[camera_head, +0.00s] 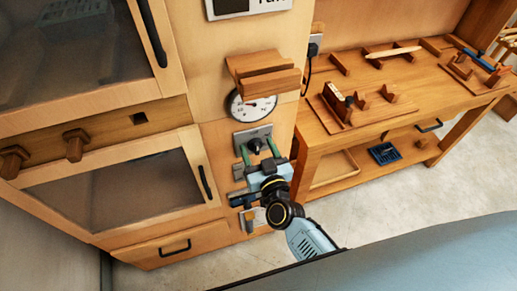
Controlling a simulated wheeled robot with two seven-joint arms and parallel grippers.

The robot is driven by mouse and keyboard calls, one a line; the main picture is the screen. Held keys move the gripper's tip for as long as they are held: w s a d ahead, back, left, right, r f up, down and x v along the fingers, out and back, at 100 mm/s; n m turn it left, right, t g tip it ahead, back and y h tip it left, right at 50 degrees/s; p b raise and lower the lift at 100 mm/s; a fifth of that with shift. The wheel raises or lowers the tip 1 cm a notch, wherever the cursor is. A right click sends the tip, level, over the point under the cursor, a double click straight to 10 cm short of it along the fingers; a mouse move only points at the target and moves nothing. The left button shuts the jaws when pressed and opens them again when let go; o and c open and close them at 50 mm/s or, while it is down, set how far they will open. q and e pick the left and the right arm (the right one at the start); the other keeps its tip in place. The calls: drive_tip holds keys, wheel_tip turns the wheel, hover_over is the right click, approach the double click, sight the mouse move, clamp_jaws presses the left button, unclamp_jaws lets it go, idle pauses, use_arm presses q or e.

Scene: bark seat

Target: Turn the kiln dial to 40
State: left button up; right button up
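The kiln dial is a small dark knob (256,146) on a grey metal plate (246,135), on the narrow wooden panel right of the cabinet doors. A round white gauge (252,107) with a needle sits just above it, partly covered by a wooden ledge. My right gripper (258,154) is at the dial, its two green-tipped fingers apart, one on each side of the knob. I cannot tell whether the fingers touch it. The numbers on the dial are too small to read. My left gripper is not in view.
A wooden ledge (264,75) juts out above the gauge. Cabinet doors with black handles (205,182) stand to the left. A workbench (400,75) with wooden holders and tools is to the right. Floor (400,200) is clear in front of it.

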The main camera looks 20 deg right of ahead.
drive_tip(key=c, duration=0.9)
drive_tip(key=shift+m, duration=0.3)
drive_tip(key=shift+d+m, duration=0.1)
drive_tip(key=shift+m, duration=0.9)
drive_tip(key=shift+d+f+m, duration=0.1)
drive_tip(key=shift+m, duration=1.45)
drive_tip(key=shift+d+f+m, duration=0.1)
drive_tip(key=shift+d+m, duration=0.05)
drive_tip(key=shift+m, duration=1.35)
drive_tip(key=shift+d+f+m, duration=0.1)
drive_tip(key=shift+m, duration=1.45)
